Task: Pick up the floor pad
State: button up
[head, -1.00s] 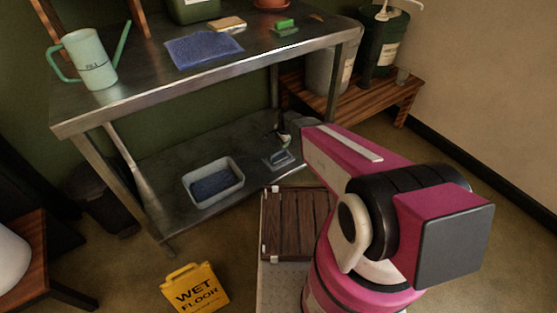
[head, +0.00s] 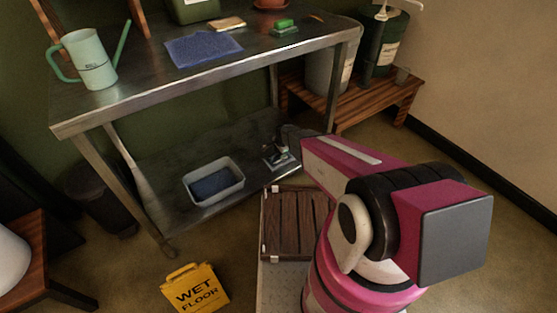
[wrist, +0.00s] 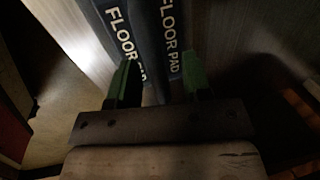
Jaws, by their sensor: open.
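The floor pad (head: 272,163) lies on the lower steel shelf, a small dark-blue piece with a pale edge, partly covered by my gripper in the head view. In the wrist view the floor pad (wrist: 113,30) is dark blue with white "FLOOR PAD" lettering on both sides of a dark raised middle part. My gripper (wrist: 158,78) is open, its green fingers on either side of that middle part. I cannot tell whether they touch it. In the head view my gripper (head: 284,152) is small and dim, right at the pad.
A grey tub (head: 213,182) with blue contents stands left of the pad on the lower shelf (head: 160,160). The steel tabletop (head: 130,85) overhangs the shelf. A yellow wet-floor sign (head: 195,290) and a wooden slatted platform (head: 298,224) stand in front.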

grip_shut()
jog(key=shift+r, duration=0.15)
notch_tip(320, 180, up, 4)
jog(key=shift+s+r, duration=0.1)
jog(key=shift+r, duration=0.05)
jog(key=s+a+r, duration=0.3)
jog(key=a+r, duration=0.3)
jog(key=a, duration=0.5)
jog(key=shift+a+r, duration=0.15)
jog(key=shift+r, duration=0.05)
jog(key=shift+r, duration=0.15)
